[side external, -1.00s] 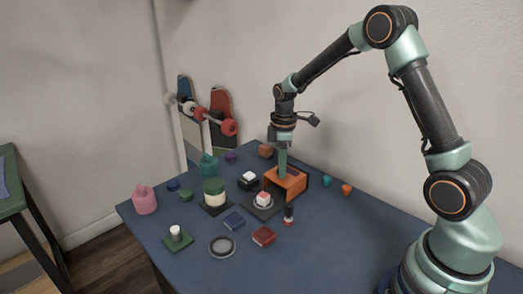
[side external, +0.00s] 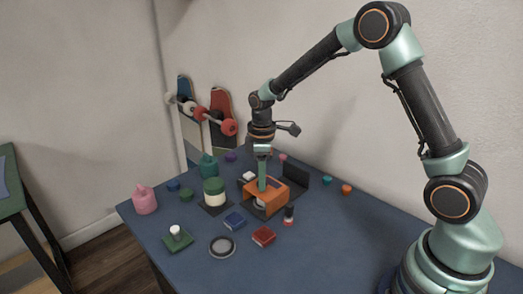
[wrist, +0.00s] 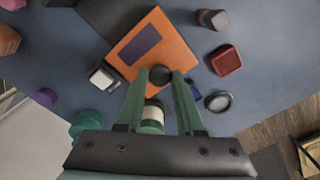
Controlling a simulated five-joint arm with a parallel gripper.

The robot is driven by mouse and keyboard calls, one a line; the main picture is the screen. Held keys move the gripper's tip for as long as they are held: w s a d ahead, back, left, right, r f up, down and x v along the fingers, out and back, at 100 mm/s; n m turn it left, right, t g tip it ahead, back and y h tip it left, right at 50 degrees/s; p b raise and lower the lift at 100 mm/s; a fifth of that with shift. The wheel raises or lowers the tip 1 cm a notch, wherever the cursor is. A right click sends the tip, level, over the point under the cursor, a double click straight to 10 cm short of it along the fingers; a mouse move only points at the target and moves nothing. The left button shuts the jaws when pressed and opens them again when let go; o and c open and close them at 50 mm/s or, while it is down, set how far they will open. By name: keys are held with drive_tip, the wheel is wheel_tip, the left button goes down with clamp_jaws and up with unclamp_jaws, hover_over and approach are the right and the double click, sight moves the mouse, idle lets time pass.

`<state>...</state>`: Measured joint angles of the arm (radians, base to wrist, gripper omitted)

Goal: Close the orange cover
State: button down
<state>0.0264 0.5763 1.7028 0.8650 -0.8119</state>
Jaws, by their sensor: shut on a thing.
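The orange cover (side external: 268,194) is a box-like piece with a dark rectangle on top. It stands over the front part of a dark base (side external: 258,212), and a bit of something pale shows under its front side. In the wrist view the cover (wrist: 172,48) has a dark round knob (wrist: 159,75) at its near edge. My gripper (side external: 262,189) points down at the cover's front left part. In the wrist view my gripper (wrist: 159,73) has its green fingers on either side of the knob, shut on it.
A dark upright panel (side external: 296,179) stands behind the cover. The table's front right is clear.

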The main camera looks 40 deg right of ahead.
sight(257, 193)
drive_tip(key=shift+a+r, duration=0.1)
drive_tip(key=shift+a, duration=0.8)
drive_tip(key=c, duration=0.5)
unclamp_jaws()
drive_tip(key=shift+r, duration=6.05)
